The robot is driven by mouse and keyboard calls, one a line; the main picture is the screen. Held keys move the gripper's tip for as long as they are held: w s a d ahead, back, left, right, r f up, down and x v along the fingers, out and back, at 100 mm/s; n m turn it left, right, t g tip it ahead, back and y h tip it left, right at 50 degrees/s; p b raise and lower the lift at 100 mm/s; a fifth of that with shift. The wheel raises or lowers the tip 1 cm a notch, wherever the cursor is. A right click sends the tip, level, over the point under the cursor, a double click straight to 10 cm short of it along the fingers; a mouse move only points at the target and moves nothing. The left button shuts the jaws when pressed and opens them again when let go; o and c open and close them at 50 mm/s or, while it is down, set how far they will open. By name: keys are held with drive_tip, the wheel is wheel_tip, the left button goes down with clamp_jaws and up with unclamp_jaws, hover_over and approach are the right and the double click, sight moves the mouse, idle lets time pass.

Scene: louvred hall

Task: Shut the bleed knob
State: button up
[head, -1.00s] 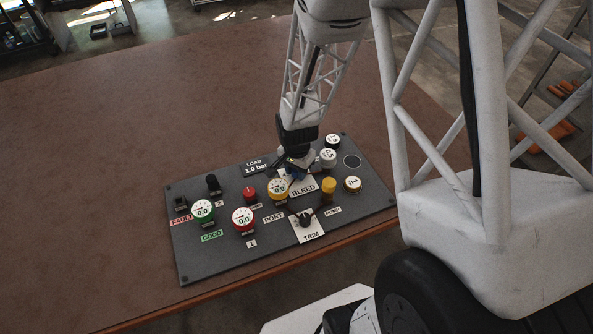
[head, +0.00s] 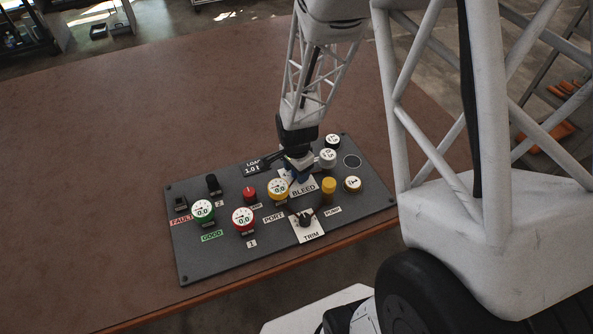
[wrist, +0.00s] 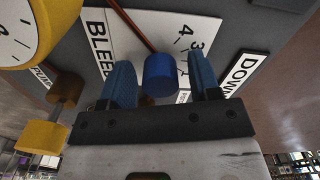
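The bleed knob (wrist: 161,74) is a round blue cap in the wrist view, over a white plate marked BLEED (wrist: 98,38) with scale numbers. A thin reddish-brown bar runs over the plate behind the knob. My gripper (wrist: 163,80) has its two blue fingers on either side of the knob, with a narrow gap showing at each side, so it looks open around it. In the head view my gripper (head: 298,176) is down over the BLEED plate (head: 304,190) and hides most of the knob.
The dark panel (head: 215,250) lies on a brown table (head: 90,170). A yellow-rimmed gauge (head: 278,188) is close left of my gripper, a grey-sided gauge (head: 327,157) close right. A yellow knob (head: 328,186) and black TRIM knob (head: 305,219) stand nearer the front.

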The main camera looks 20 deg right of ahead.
drive_tip(key=shift+o, duration=0.4)
drive_tip(key=shift+r, duration=0.15)
drive_tip(key=shift+r, duration=3.35)
wheel_tip(320, 180, up, 8)
